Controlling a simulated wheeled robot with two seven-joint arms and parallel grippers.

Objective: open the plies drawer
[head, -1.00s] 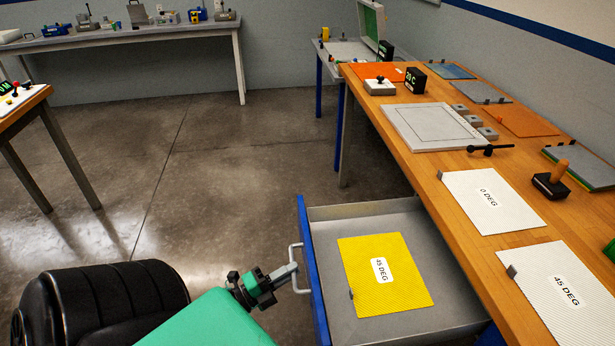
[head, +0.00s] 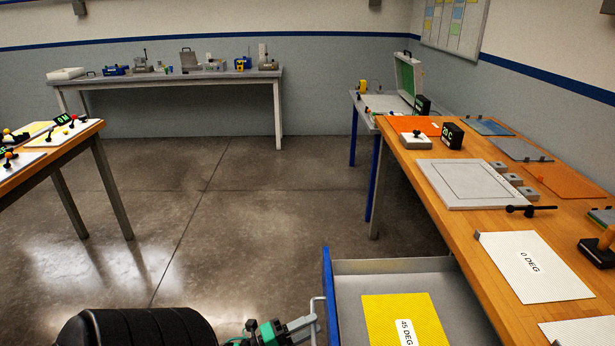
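The plies drawer stands pulled out from under the wooden bench, with its blue front (head: 329,290) facing left and its grey tray (head: 400,266) open to view. A yellow ply sheet (head: 385,312) labelled 45 DEG lies inside it. The drawer's pale bar handle (head: 316,310) is on the outside of the blue front. My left gripper (head: 308,323), at the bottom edge of the head view, has its fingers shut on the handle. The near part of the drawer is cut off by the frame. My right gripper is not in view.
The bench top (head: 465,231) above the drawer holds a grey plate (head: 480,184), a white 0 DEG sheet (head: 545,270) and several small tools. Another table (head: 60,148) stands at left, and a long bench (head: 170,80) at the back. The floor between is clear.

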